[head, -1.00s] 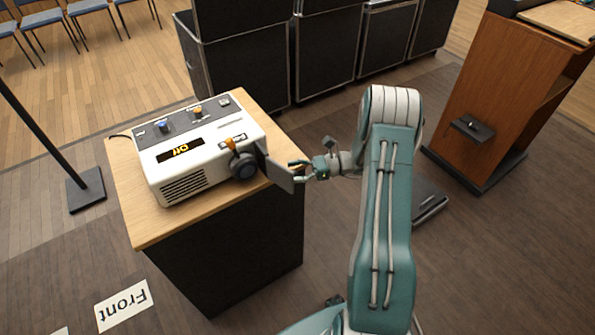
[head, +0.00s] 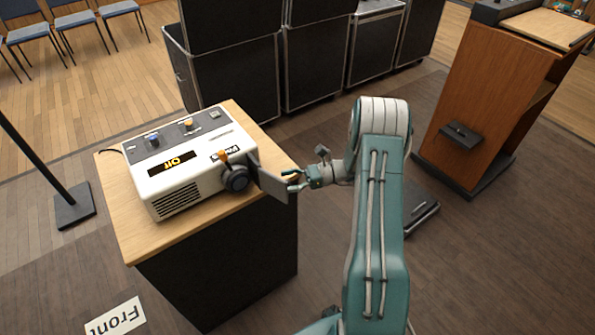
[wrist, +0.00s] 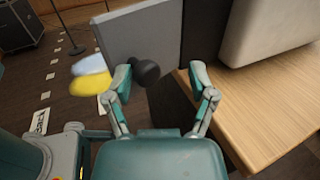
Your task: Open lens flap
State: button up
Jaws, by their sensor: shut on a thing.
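The white projector (head: 185,165) stands on a wooden-topped stand, with its dark round lens (head: 236,178) at the right front. The grey lens flap (head: 270,186) stands out from beside the lens, at an angle to it, so the lens is uncovered in the head view. In the wrist view the flap (wrist: 140,32) fills the upper middle, with a dark knob (wrist: 147,72) on its face. My gripper (head: 292,182) is at the flap's outer end. In the wrist view its fingers (wrist: 162,88) are on both sides of the knob, shut on the flap's knob.
The stand's wooden top (head: 150,240) has a free edge close to my gripper. Black cases (head: 235,80) stand behind, and a wooden lectern (head: 485,100) is at the right. A thin black pole on a base (head: 74,208) is at the left. Floor at lower right is open.

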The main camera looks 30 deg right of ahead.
jog(key=w+d, duration=0.5)
jog(key=d, duration=0.6)
dwell(1.1)
jog(key=v, duration=0.7)
jog(key=shift+d+f, duration=0.15)
jog(key=shift+d, duration=0.1)
jog(key=shift+s, duration=0.1)
dwell(0.3)
